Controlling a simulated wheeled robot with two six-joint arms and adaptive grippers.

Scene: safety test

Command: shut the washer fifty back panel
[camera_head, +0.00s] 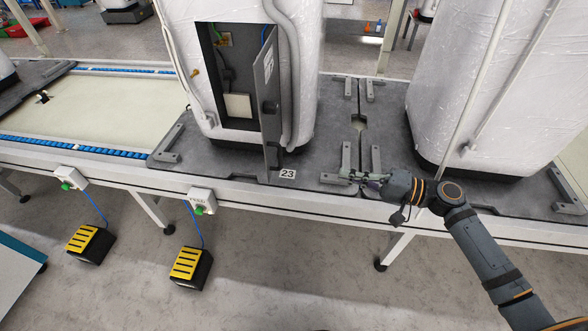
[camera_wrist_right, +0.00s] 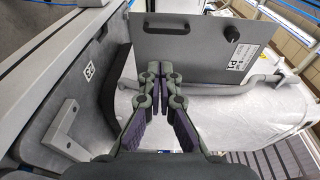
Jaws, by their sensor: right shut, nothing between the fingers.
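The washer (camera_head: 298,75), wrapped in white film, stands on a dark pallet with the number 23. Its back panel (camera_head: 268,125) is a grey sheet with a dark knob, and it stands swung open at the right side of a dark opening (camera_head: 235,75). In the right wrist view the panel (camera_wrist_right: 185,55) lies beyond my fingers, with its knob (camera_wrist_right: 232,33) at upper right. My right gripper (camera_head: 342,177) is shut and empty, right of the panel, low over the pallet's front edge; its fingers also show in the wrist view (camera_wrist_right: 158,85). My left gripper is not in view.
A second wrapped unit (camera_head: 490,80) stands at right, behind my right arm. Low grey brackets (camera_head: 346,158) rise from the pallets near my gripper. A conveyor bed (camera_head: 110,105) runs left. Yellow foot pedals (camera_head: 190,263) are on the floor.

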